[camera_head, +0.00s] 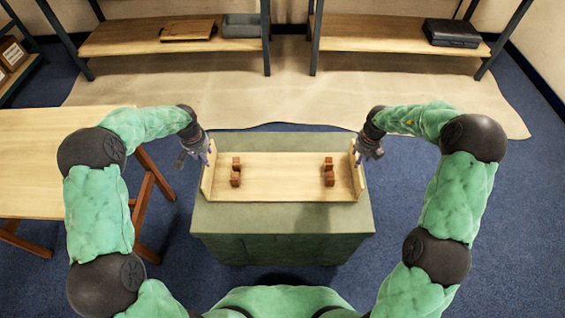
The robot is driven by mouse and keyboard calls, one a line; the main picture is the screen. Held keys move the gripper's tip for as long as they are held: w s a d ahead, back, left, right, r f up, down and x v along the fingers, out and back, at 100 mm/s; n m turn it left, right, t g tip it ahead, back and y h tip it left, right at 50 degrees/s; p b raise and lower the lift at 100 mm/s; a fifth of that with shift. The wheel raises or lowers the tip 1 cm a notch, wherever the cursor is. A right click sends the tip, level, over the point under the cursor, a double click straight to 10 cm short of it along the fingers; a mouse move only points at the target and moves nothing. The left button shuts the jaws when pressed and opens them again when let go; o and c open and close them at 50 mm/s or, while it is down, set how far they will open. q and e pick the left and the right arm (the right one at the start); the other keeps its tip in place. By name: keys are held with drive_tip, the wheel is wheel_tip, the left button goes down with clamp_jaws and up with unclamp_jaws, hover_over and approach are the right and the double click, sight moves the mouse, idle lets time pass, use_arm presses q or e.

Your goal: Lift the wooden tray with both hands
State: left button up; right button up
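The pale wooden tray (282,178) lies on top of a green cabinet, with a raised wall at its left and right ends. Several small red-brown blocks stand on it in two groups, one near the left end (236,180) and one near the right end (329,179). My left gripper (206,158) is at the upper part of the tray's left end wall. My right gripper (358,157) is at the upper part of the right end wall. The fingers are small and dark here, so I cannot tell whether either is closed on a wall.
The green cabinet (285,219) extends past the tray at the front. A wooden table (38,150) stands at the left. Two shelves at the back hold a wooden board (188,30), a grey bin (241,25) and a dark case (452,33). Blue carpet is open at the right.

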sight(351, 173)
use_arm(q)
drive_tip(key=shift+w, duration=0.45)
use_arm(e)
drive_tip(key=shift+w, duration=0.45)
use_arm(q)
drive_tip(key=shift+s+r, duration=0.15)
drive_tip(key=shift+s, duration=0.05)
use_arm(e)
drive_tip(key=shift+s+r, duration=0.1)
drive_tip(key=shift+s, duration=0.1)
use_arm(q)
drive_tip(key=shift+w+f, duration=0.3)
drive_tip(key=shift+f, duration=1.5)
drive_tip(key=shift+w+f, duration=0.25)
drive_tip(key=shift+f, duration=1.55)
drive_tip(key=shift+w+f, duration=0.3)
drive_tip(key=shift+f, duration=1.5)
use_arm(e)
drive_tip(key=shift+w+f, duration=0.25)
drive_tip(key=shift+f, duration=1.55)
drive_tip(key=shift+w+f, duration=0.2)
drive_tip(key=shift+f, duration=1.6)
drive_tip(key=shift+w+f, duration=0.25)
drive_tip(key=shift+f, duration=1.55)
use_arm(q)
clamp_jaws()
use_arm(e)
clamp_jaws()
